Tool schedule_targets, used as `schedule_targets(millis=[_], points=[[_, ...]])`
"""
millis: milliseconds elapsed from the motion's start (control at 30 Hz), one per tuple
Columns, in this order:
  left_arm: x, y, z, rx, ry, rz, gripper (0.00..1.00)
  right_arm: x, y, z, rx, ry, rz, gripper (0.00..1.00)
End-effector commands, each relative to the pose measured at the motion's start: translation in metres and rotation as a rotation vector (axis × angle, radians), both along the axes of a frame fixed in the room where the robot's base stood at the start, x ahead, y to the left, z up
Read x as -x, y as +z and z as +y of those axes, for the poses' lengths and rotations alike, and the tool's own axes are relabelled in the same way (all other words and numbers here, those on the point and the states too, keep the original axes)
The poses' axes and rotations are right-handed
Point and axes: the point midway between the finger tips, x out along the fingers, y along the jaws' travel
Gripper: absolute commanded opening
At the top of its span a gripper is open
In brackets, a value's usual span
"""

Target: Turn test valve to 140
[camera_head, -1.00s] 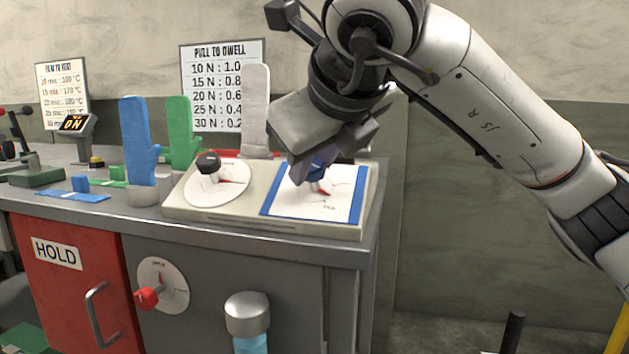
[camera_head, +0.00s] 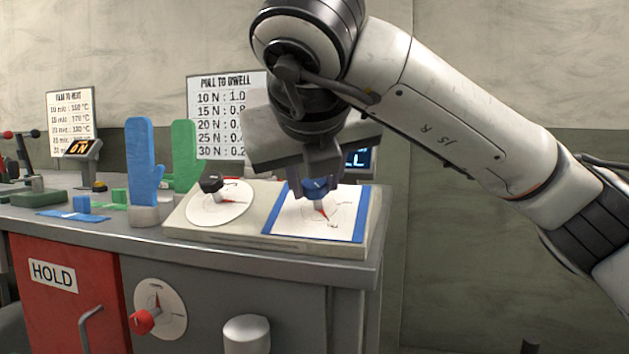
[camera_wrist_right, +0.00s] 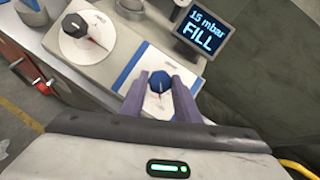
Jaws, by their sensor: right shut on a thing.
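A blue knob (camera_head: 315,188) stands on a white dial plate (camera_head: 345,215) with blue side strips, at the right of the bench top. A red pointer (camera_head: 323,211) shows below it; the scale marks are too small to read. My right gripper (camera_head: 320,180) comes down from above and is shut on the blue knob. In the right wrist view the blue knob (camera_wrist_right: 160,82) sits between the two fingers. A black knob (camera_head: 211,183) on a round white dial is to the left. A red knob (camera_head: 141,321) is on the bench front. I cannot read which is labelled test valve. My left gripper is out of view.
A display (camera_wrist_right: 203,30) reading "15 mbar FILL" stands behind the plate, partly hidden by my wrist in the head view. Blue (camera_head: 144,160) and green (camera_head: 185,155) gloves stand left, before a "PULL TO DWELL" sign (camera_head: 222,85).

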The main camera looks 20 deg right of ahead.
Motion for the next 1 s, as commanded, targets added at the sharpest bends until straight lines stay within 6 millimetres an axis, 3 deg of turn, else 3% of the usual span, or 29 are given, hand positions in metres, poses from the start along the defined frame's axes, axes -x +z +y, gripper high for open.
schedule_targets(millis=[200, 233, 333, 733, 1000], points=[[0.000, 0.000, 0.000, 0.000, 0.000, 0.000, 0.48, 0.000, -0.001, 0.000, 0.000, -0.002, 0.004, 0.07], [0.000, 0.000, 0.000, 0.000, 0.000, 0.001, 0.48, 0.000, -0.001, 0.000, 0.000, -0.002, 0.004, 0.32], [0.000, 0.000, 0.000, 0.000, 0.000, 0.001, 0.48, 0.000, -0.001, 0.000, 0.001, -0.001, 0.004, 0.48], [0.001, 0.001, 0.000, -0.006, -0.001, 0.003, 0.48, 0.006, 0.006, 0.002, 0.001, 0.002, -0.003, 0.48], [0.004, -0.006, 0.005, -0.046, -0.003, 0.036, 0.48, 0.045, 0.035, 0.015, 0.003, 0.000, -0.006, 0.48]])
